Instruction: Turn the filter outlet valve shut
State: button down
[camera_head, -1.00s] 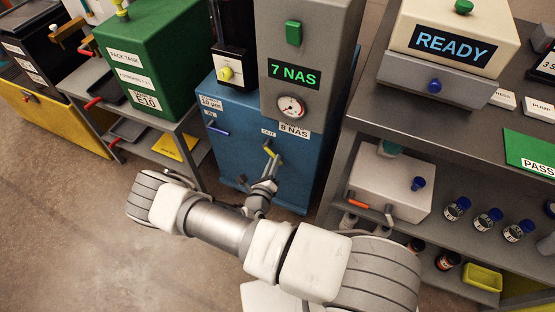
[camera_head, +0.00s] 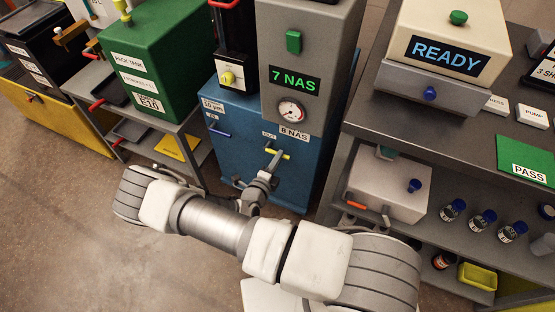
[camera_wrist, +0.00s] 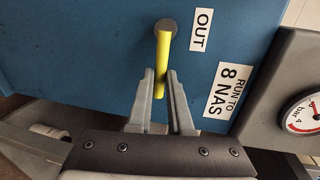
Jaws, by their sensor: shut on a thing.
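The filter outlet valve has a yellow lever (camera_head: 278,153) on the front of the blue filter unit (camera_head: 240,160), just below the OUT label (camera_head: 269,134). In the head view my gripper (camera_head: 270,167) is small and partly hidden by my wrist.
A blue inlet lever (camera_head: 219,130) sits left on the same unit. The gauge (camera_head: 291,111) and grey column (camera_head: 300,60) stand just above the valve. A shelf with a pale box (camera_head: 390,185) and bottles is to the right. Open floor lies at lower left.

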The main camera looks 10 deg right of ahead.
jog(key=shift+r+n, duration=0.2)
jog(key=shift+n, duration=0.1)
dwell(0.4)
jog(key=c, duration=0.8)
grip_release()
jog(key=shift+c, duration=0.2)
jog(key=p+v, duration=0.2)
jog(key=v, duration=1.5)
jog(key=shift+s+a, duration=0.1)
jog(key=shift+a, duration=0.05)
